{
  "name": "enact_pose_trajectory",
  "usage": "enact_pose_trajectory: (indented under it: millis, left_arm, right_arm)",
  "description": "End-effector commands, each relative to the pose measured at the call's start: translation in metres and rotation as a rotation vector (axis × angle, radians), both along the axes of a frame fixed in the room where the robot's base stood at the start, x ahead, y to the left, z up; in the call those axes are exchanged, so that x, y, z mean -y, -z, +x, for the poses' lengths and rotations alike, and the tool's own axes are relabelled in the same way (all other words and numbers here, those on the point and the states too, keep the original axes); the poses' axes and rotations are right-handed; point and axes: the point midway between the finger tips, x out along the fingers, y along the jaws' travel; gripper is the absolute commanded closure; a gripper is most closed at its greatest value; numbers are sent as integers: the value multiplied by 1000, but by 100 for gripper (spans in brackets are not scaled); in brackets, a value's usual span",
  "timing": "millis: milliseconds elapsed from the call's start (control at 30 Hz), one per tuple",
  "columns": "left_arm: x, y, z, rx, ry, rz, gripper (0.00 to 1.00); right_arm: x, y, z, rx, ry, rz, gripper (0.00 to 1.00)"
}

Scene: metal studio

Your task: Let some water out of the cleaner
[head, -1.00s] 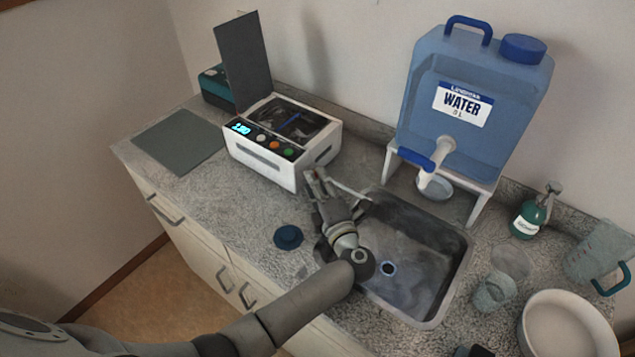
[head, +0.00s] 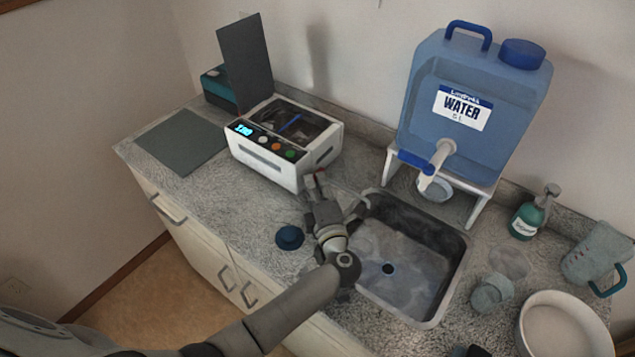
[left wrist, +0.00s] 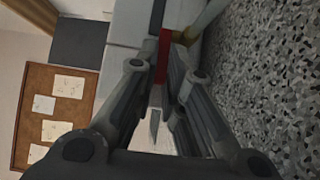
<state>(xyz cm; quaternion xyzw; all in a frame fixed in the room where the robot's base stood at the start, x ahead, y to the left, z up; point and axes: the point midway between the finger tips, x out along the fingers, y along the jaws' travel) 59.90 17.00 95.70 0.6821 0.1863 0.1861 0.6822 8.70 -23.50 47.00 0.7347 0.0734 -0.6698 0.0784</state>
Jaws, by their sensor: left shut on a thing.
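The cleaner (head: 265,165) is a white box with a lit blue display and coloured buttons. Its dark lid (head: 245,62) stands open, and a blue item shows in its tank. A red lever (left wrist: 164,50) is on its right side, with a pale tube (left wrist: 208,22) beside it. My left gripper (head: 313,185) is at this side of the cleaner. In the left wrist view its fingers (left wrist: 166,85) are shut on the red lever; the exact contact is partly hidden. The sink (head: 440,285) lies just right of the gripper. My right gripper cannot be made out.
A blue water container (head: 470,110) with a tap stands on a white stand behind the sink. A dark blue round lid (head: 289,237) lies near my left forearm. A soap bottle (head: 530,215), jug (head: 595,255) and white bowl (head: 565,325) crowd the right.

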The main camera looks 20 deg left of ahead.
Motion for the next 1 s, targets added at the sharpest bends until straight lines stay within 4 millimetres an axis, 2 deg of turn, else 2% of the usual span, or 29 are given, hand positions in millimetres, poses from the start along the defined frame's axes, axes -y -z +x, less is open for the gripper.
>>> enact_pose_trajectory:
  millis: [233, 267, 400, 433, 767, 867, 1000]
  left_arm:
    - [0, 2, 0, -3, 1, 1, 100]
    - [0, 2, 0, -3, 1, 1, 87]
    - [0, 1, 0, -2, 0, 0, 69]
    - [0, 1, 0, -2, 0, 0, 68]
    - [1, 1, -2, -2, 0, -1, 68]
    - [6, 2, -10, -3, 1, -3, 68]
    - [19, 3, -32, -5, 1, -4, 68]
  right_arm:
    - [0, 0, 0, 0, 0, 0, 51]
    - [0, 0, 0, 0, 0, 0, 51]
    - [0, 0, 0, 0, 0, 0, 51]
    - [0, 0, 0, 0, 0, 0, 51]
    - [2, 0, 0, -1, -2, -2, 51]
    - [1, 0, 0, -1, -1, -2, 51]
    - [1, 0, 0, -1, -1, -1, 51]
